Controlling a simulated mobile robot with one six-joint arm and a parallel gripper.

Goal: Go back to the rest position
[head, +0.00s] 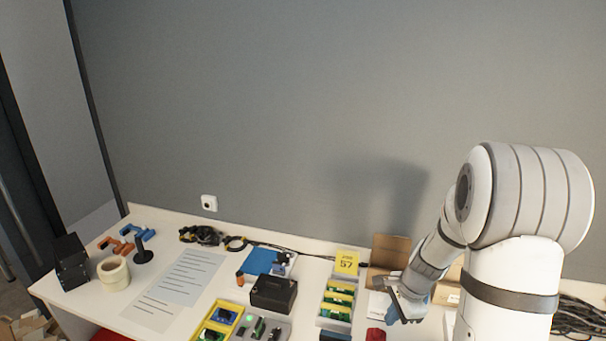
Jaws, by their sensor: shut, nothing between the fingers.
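My gripper (408,304) is at the end of my white and grey arm, at the lower right of the head view. It points down over the right part of the white table (70,290). Its fingers are small and partly dark in this view; they are shut with nothing held between them. A brown carton (390,249) stands just behind it, partly hidden by my arm. A red object (376,334) lies just left of and below the gripper in the picture.
Black cables (578,318) lie at the far right. The grey wall rises behind.

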